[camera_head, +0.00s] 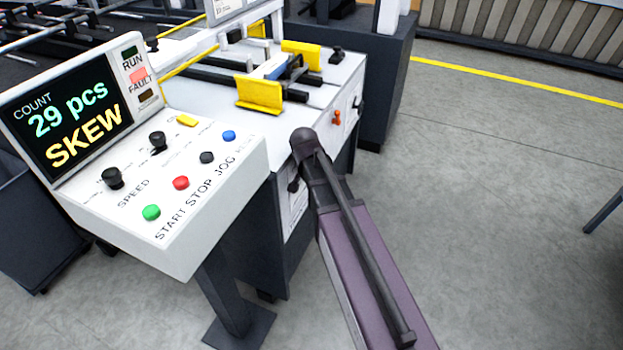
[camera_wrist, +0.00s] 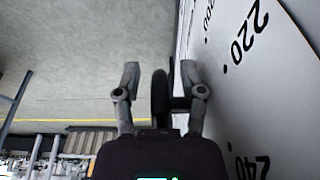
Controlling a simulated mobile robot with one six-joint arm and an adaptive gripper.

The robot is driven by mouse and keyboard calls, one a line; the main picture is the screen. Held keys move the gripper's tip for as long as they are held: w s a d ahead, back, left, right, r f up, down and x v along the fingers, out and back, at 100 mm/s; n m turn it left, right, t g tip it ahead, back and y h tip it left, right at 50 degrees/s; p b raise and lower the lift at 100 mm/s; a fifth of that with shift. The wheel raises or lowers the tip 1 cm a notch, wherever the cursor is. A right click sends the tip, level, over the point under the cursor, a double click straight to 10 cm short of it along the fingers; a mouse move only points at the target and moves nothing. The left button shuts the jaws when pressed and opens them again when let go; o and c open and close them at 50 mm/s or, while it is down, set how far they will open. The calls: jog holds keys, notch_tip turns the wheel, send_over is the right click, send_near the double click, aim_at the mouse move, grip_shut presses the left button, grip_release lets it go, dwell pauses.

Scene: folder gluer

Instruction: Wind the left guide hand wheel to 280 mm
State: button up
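In the wrist view a dark hand wheel (camera_wrist: 160,95) shows nearly edge-on, standing out from a pale panel on a short dark stub. My gripper (camera_wrist: 160,68) is open, with one finger on each side of the wheel. A gap shows between the left finger and the wheel; I cannot tell whether the right finger touches it. The panel carries a dial scale (camera_wrist: 243,40) with 200, 220 and 240 readable. No pointer and no 280 mark show.
In the head view a control console (camera_head: 225,185) with buttons and a display reading 29 pcs SKEW stands left of my arm. An orange knob (camera_head: 337,117) is on the machine side beyond. The grey floor (camera_head: 490,190) to the right is mostly clear.

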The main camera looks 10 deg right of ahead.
jog(key=shift+r+g, duration=0.15)
jog(key=shift+g, duration=0.15)
jog(key=shift+r+g+y+p, duration=0.2)
jog(key=shift+g+y+p, duration=0.45)
jog(key=shift+g+y, duration=0.25)
notch_tip(320, 180, up, 2)
jog(key=shift+s+a+r+p, duration=0.1)
jog(key=shift+s+r+p, duration=0.05)
jog(key=shift+p, duration=1)
notch_tip(320, 180, up, 11)
jog(key=p, duration=1.1)
jog(key=shift+r, duration=0.2)
jog(key=s+d+n, duration=0.1)
jog(key=s+n, duration=0.6)
jog(key=s, duration=0.7)
jog(key=shift+s+d, duration=0.2)
jog(key=shift+s, duration=0.05)
jog(key=shift+s, duration=0.1)
